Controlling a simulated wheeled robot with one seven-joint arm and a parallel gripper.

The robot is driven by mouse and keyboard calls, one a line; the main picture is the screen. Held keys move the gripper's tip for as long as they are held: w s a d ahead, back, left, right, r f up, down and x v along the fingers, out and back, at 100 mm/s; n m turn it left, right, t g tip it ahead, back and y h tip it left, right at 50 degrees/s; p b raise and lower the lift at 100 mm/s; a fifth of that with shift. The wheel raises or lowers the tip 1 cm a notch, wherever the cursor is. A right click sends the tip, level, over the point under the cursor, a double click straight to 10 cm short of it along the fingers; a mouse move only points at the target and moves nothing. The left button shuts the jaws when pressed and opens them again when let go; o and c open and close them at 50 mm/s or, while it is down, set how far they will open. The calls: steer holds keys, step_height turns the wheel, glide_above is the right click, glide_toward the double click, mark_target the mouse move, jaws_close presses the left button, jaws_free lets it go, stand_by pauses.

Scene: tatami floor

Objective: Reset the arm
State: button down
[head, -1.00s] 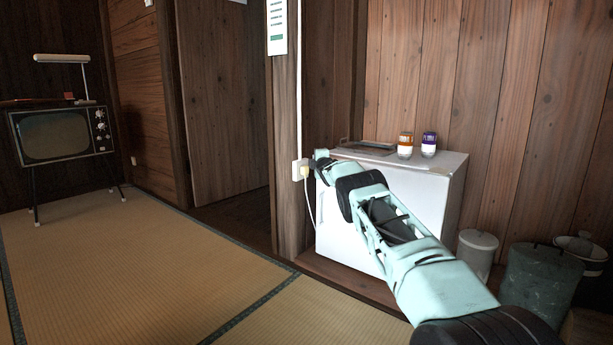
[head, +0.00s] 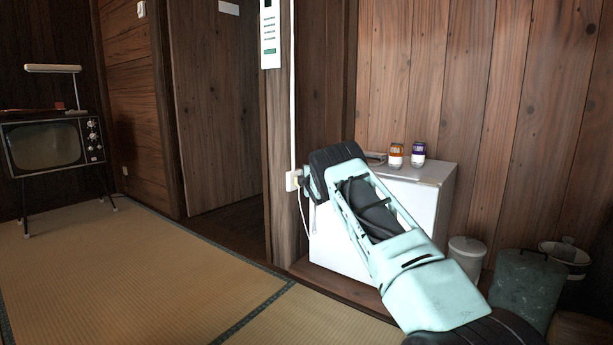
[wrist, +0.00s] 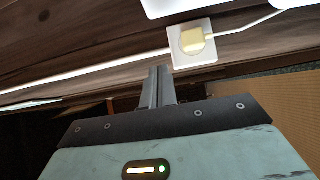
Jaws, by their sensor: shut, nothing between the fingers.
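My arm (head: 395,255) reaches up from the bottom right of the head view, bent at a black joint in front of the white fridge. My gripper (wrist: 160,82) shows in the wrist view with its two narrow fingers together and nothing between them. In the head view its tips are mostly hidden behind my own arm. In the wrist view a wall socket (wrist: 181,57) with a yellow plug (wrist: 192,40) lies just beyond the fingertips; I cannot tell whether they touch it.
The white fridge (head: 428,205) carries an orange-labelled jar (head: 396,156) and a purple-labelled jar (head: 418,154). Bins (head: 527,290) stand at the right. An old television (head: 45,147) stands far left. The tatami floor (head: 130,270) is clear.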

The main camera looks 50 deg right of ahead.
steer(key=p+v, duration=0.1)
steer(key=v, duration=0.3)
steer(key=shift+a+p, duration=0.35)
steer(key=shift+p, duration=0.05)
